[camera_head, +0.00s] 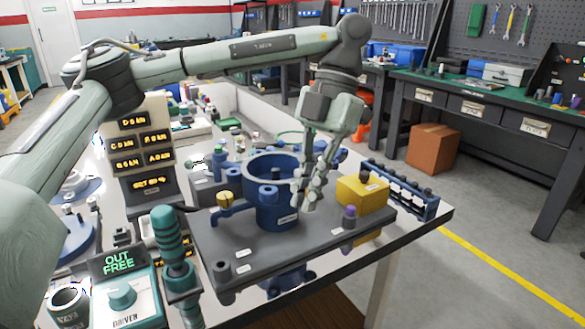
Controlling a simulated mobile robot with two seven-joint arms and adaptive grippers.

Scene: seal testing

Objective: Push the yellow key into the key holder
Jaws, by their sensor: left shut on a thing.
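My left gripper (308,185) points down between the blue cylinder (277,212) and a yellow block (362,195). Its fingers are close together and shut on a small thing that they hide. The blue cylinder is open at the top and stands on a dark grey base plate (212,243). The yellow block is on the right of this plate, with a small dark piece on top. I cannot tell which yellow part is the key, or which part is the key holder. My right gripper is out of view.
A teal-handled tool (167,235) and a box reading "OUT FREE" (122,290) stand at the front left. A display panel (145,150) is behind them. A blue rack (402,188) lies near the table's right edge.

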